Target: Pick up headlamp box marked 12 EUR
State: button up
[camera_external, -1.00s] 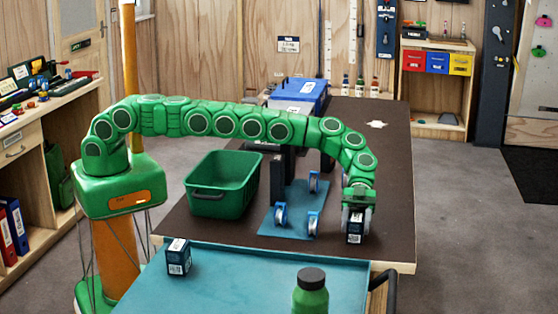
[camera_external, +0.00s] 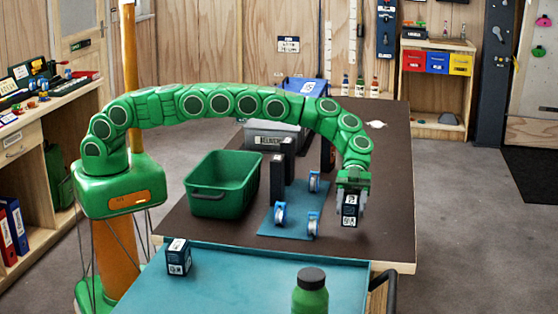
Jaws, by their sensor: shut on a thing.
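My gripper (camera_external: 351,190) is shut on a small dark box (camera_external: 350,211) with a white label, held upright just above the dark table near its right front part. The print on its label is too small to read as a price. A similar dark box (camera_external: 179,257) with a white label stands on the blue-topped surface at the front left. It is well apart from my gripper.
A green bin (camera_external: 222,205) stands on the dark table (camera_external: 391,150). Blue-and-white rolls (camera_external: 280,214) stand on a blue mat (camera_external: 296,193), left of my gripper. A green bottle (camera_external: 310,294) stands at the front on the blue surface (camera_external: 235,282). The table's right side is largely clear.

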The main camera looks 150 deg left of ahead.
jog(key=shift+s+d+r, duration=0.15)
jog(key=shift+s+r, duration=0.1)
jog(key=shift+r, duration=0.25)
jog(key=s+d+r, duration=0.6)
jog(key=s+r, duration=0.1)
jog(key=s, duration=0.3)
